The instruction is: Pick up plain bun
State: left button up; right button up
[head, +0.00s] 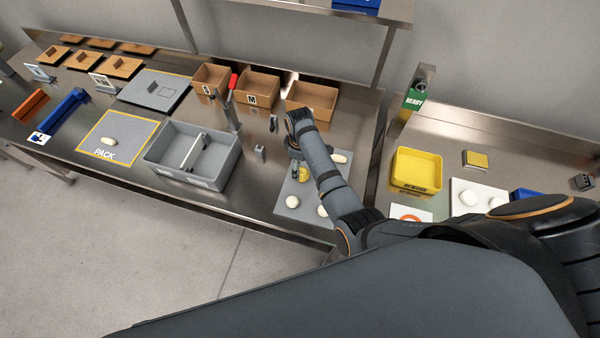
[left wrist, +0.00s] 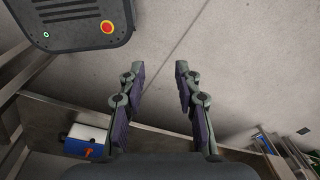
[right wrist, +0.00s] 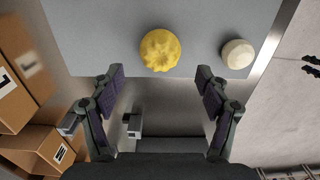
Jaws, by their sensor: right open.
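Pale round plain buns (head: 292,201) (head: 322,211) lie on the grey mat (head: 281,211) on the steel table. One pale bun also shows in the right wrist view (right wrist: 237,54), to the right of the fingers. A yellow ridged bun (right wrist: 160,50) is ahead of the gap between the fingers. My right gripper (right wrist: 160,72) is open and empty above the mat. My left gripper (left wrist: 160,68) is open and empty over the floor, away from the mat.
A long pale bun (head: 339,157) lies at the mat's back right. A grey divided crate (head: 165,172) stands left of the mat, cardboard boxes (head: 311,96) behind it. A yellow bin (head: 417,170) and a white board with round buns (head: 488,192) are on the right table.

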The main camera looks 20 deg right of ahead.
aim_at(301, 171)
jog(key=shift+s+d+f+b, duration=0.1)
jog(key=shift+f+b, duration=0.4)
jog(key=shift+s+d+f+b, duration=0.1)
jog(key=shift+f+b, duration=0.35)
notch_tip(301, 171, down, 3)
jog(key=b, duration=0.4)
jog(key=shift+d+f, duration=0.1)
jog(key=shift+f, duration=0.1)
jog(key=shift+f+b, duration=0.1)
jog(key=shift+b, duration=0.25)
jog(key=shift+r, duration=0.2)
jog(key=c, duration=1.3)
pick_arm(q)
notch_tip(301, 171, down, 6)
jog(key=w, duration=0.1)
jog(key=shift+w+a+r+p, duration=0.1)
jog(key=shift+p, duration=0.2)
pick_arm(e)
jog(key=shift+r, duration=0.15)
